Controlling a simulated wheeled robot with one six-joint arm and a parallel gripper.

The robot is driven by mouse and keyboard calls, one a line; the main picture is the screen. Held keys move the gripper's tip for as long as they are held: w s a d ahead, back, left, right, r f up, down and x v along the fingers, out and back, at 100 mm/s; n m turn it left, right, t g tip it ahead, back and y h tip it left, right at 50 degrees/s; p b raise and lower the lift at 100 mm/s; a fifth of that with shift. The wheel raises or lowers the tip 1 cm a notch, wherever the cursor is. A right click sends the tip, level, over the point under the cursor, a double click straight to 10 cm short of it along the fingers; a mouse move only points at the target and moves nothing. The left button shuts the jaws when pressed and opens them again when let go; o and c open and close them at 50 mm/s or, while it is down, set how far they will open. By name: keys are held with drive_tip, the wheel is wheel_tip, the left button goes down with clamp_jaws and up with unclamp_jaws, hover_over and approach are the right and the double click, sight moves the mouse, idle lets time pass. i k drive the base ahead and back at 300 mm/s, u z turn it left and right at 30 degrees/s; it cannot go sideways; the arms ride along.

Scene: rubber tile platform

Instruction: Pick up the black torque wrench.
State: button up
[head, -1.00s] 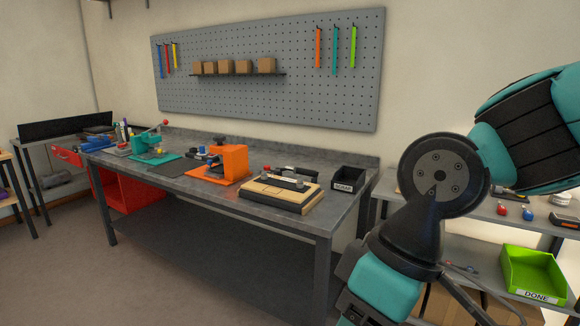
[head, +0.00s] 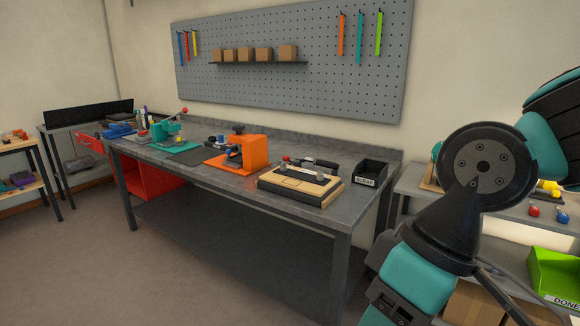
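I cannot make out the black torque wrench for certain. A dark, handle-like item (head: 325,165) with a red part near it lies behind the wooden-topped fixture (head: 284,183) on the grey workbench (head: 225,188); it is too small to identify. Small blue and black items (head: 214,141) sit left of the orange fixture (head: 257,150), also too small to name. My arm fills the right side of the head view. Its fingers do not show, so I cannot see what my gripper holds.
A black scrap bin (head: 371,172) stands at the bench's right end. A teal hand press (head: 163,131) and dark mat (head: 203,154) are further left. A red cabinet (head: 152,180) is under the bench. A green bin (head: 553,272) is at lower right. The floor in front is clear.

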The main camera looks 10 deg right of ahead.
sight(317, 162)
drive_tip(key=z, duration=0.25)
drive_tip(key=i, duration=1.95)
drive_tip(key=z, duration=0.05)
